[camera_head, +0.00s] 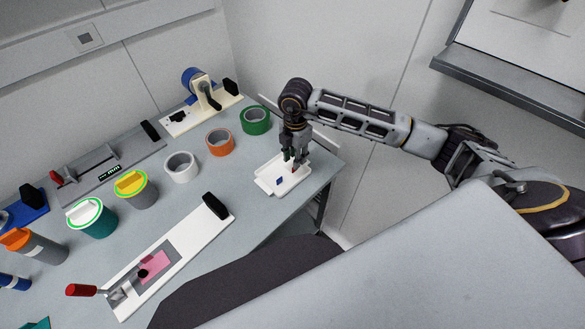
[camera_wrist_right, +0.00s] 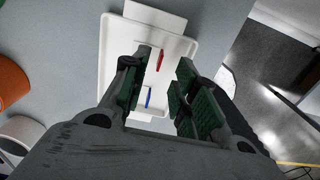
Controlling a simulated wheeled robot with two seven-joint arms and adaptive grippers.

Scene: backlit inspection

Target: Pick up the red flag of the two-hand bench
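A small red flag (camera_wrist_right: 161,60) stands in a white tray (camera_wrist_right: 116,55), seen nearly edge-on from above in the right wrist view. In the head view the red flag (camera_head: 294,169) shows as a small red patch just under my right gripper. A blue flag (camera_head: 279,181) is in the same tray, and it also shows in the wrist view (camera_wrist_right: 148,97). My right gripper (camera_head: 294,158) points down over the tray. In the wrist view its two green-padded fingers are apart with nothing held between them. My left gripper is out of view.
The tray sits near the right corner of the grey table (camera_head: 215,185). Green (camera_head: 256,120) and orange (camera_head: 220,143) tape rolls stand left of it. A white board with a pink patch (camera_head: 155,264) lies nearer. The table ends just right of the tray.

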